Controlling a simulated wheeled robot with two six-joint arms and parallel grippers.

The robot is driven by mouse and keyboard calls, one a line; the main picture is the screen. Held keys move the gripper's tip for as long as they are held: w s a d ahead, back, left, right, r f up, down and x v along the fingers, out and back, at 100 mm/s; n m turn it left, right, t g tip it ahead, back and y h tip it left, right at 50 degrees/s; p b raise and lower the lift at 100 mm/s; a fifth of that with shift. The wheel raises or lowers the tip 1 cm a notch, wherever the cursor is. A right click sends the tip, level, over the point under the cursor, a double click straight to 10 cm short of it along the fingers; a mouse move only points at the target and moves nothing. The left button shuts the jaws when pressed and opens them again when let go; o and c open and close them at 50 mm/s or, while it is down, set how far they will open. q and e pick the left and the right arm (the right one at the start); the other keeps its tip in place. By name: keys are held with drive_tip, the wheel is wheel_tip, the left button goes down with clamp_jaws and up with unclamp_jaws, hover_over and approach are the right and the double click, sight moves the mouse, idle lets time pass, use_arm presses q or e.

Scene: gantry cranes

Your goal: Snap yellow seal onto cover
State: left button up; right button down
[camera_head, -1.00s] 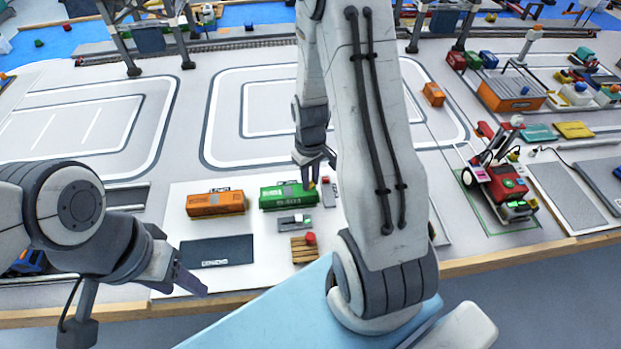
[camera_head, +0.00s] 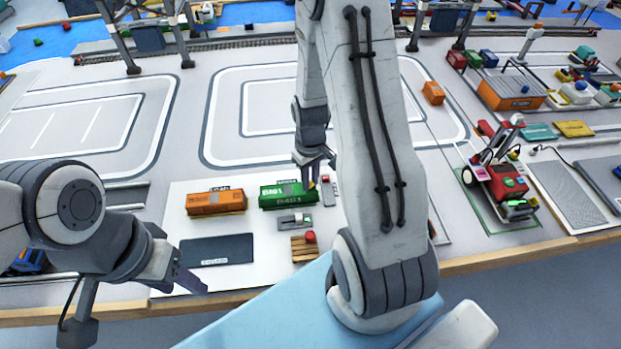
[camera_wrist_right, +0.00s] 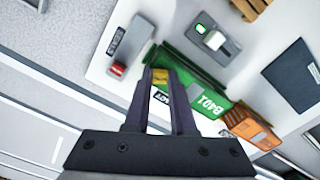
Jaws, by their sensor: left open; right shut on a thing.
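My right gripper (camera_head: 313,178) is shut on the small yellow seal (camera_wrist_right: 160,77), at the right end of the green container (camera_head: 288,194). In the right wrist view the seal sits between the fingertips (camera_wrist_right: 160,85), against the end of the green container (camera_wrist_right: 200,85) marked B401. I cannot tell whether the seal is touching the container or just above it. The cover is not clearly distinguishable; the fingers hide part of that end. My left gripper (camera_head: 185,280) is open and empty near the table's front edge.
An orange container (camera_head: 216,202) stands left of the green one. A grey block with a red part (camera_head: 327,190) is close right of my right gripper.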

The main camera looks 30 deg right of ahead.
drive_tip(key=shift+f, duration=0.15)
drive_tip(key=shift+c, duration=1)
unclamp_jaws()
drive_tip(key=shift+r+p, duration=3.15)
drive_tip(key=shift+r, duration=0.4)
